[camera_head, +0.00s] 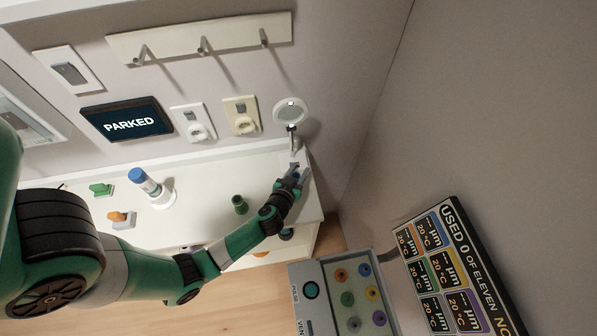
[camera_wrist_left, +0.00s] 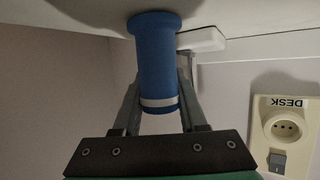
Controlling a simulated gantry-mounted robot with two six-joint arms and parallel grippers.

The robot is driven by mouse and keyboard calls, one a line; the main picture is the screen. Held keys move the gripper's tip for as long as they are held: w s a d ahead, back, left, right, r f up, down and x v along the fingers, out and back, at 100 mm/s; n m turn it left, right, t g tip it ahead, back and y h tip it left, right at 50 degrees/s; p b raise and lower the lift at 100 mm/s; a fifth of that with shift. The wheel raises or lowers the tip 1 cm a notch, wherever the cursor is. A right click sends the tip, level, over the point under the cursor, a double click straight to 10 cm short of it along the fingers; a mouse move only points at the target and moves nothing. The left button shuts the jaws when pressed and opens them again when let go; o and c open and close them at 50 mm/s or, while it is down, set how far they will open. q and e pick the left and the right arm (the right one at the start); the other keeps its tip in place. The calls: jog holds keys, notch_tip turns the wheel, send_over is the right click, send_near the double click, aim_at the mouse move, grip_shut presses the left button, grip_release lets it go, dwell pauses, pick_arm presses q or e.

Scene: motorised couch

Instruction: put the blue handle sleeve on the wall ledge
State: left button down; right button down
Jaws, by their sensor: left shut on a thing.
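The blue handle sleeve (camera_wrist_left: 155,62) has a flared rim and a pale band. In the left wrist view it is between the two fingers of my left gripper (camera_wrist_left: 158,105), which is shut on it. Its flared end is at a pale surface along the top of that view; I cannot tell if they touch. In the head view my left gripper (camera_head: 292,178) is at the right end of the white ledge (camera_head: 222,170) along the wall, and the sleeve there is mostly hidden by the fingers. My right gripper is not in view.
A round lamp-like fixture (camera_head: 291,112) is on the wall just behind the gripper. A grey panel (camera_head: 312,310) and a sign (camera_head: 452,262) stand at the lower right.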

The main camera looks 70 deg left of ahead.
pick_arm(q)
jog(key=shift+f, duration=0.1)
jog(key=shift+f+b, duration=0.15)
jog(key=shift+b, duration=0.15)
jog(key=shift+c, duration=2.2)
grip_release()
jog(key=shift+r, duration=0.2)
jog(key=shift+s+d+r+p, duration=0.15)
jog(key=shift+d+p, duration=0.05)
jog(key=shift+p, duration=0.15)
jog(key=v, duration=1.1)
jog(key=shift+s, duration=0.3)
jog(key=shift+d+r, duration=0.1)
jog(key=shift+r, duration=0.05)
